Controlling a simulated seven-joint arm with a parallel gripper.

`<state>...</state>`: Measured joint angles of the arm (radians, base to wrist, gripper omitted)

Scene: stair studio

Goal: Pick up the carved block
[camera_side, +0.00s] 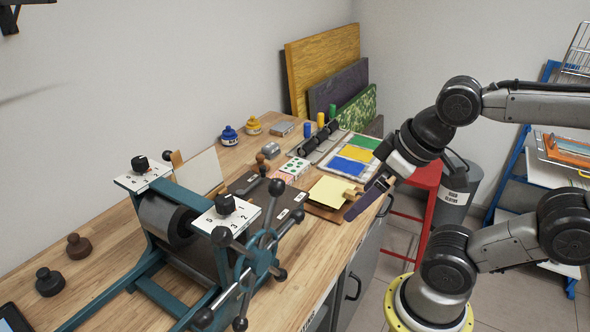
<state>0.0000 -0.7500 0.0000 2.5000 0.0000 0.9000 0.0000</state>
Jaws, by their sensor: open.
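My gripper (366,198) is at the front right edge of the wooden bench, pointing down and left beside a brown board (325,212) with a yellow sheet (330,191) on it. I see no object held in it, and the gap between its fingers is hard to make out. I cannot tell for sure which thing is the carved block. A small block with a green pattern on a pale top (295,167) lies left of the yellow sheet, apart from my gripper. Dark flat plates (287,201) lie nearer the press.
A teal press (180,225) with handles fills the bench's near side. An ink tray with green, yellow and blue patches (354,153) and rollers (320,135) lie behind. Ink pots (229,136) stand at the back left. A red stool (424,178) and grey bin (456,190) stand right.

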